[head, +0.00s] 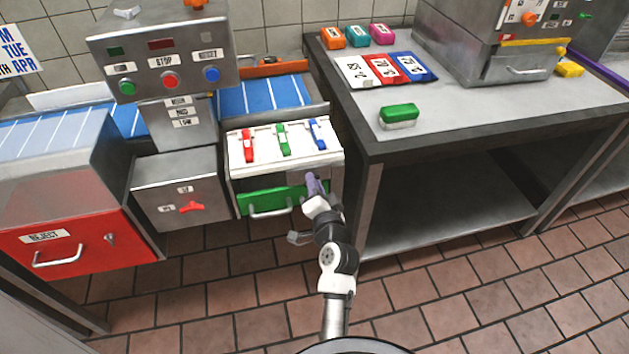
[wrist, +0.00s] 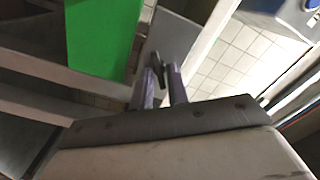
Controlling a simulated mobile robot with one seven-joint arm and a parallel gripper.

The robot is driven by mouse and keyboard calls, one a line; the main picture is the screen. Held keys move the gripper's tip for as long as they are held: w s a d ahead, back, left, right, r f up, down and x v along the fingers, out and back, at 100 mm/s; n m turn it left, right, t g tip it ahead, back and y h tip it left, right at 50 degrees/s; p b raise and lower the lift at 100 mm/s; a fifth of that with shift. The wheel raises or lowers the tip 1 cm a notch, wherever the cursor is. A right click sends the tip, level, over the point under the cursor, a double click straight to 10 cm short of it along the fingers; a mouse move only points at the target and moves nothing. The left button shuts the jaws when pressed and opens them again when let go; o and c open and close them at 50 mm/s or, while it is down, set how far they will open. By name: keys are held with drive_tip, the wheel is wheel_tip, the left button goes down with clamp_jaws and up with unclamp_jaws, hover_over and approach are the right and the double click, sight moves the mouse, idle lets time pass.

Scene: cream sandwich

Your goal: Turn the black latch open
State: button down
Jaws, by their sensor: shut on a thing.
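The black latch (wrist: 155,66) shows in the wrist view as a small dark piece at the tips of my gripper (wrist: 163,80), beside the green drawer front (wrist: 102,35). My gripper's two purple fingers are closed on it. In the head view, my gripper (head: 313,184) reaches to the right end of the green drawer (head: 265,201), below the white lever panel. There the latch is hidden behind the fingers and wrist. How far the latch is turned cannot be told.
A white panel (head: 298,161) with red, green and blue levers sits just above my gripper. A metal box with a red knob (head: 191,208) stands to the left. A table (head: 470,118) stands close on the right, with a green block (head: 399,116). The tiled floor in front is clear.

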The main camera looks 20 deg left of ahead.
drive_tip(key=shift+w+m+p, duration=0.1)
drive_tip(key=shift+m+p, duration=1.35)
drive_tip(key=shift+m, duration=2.05)
drive_tip(key=c, duration=1.4)
unclamp_jaws()
drive_tip(key=shift+f, duration=0.1)
drive_tip(key=shift+d+f, duration=0.1)
drive_tip(key=shift+d, duration=0.05)
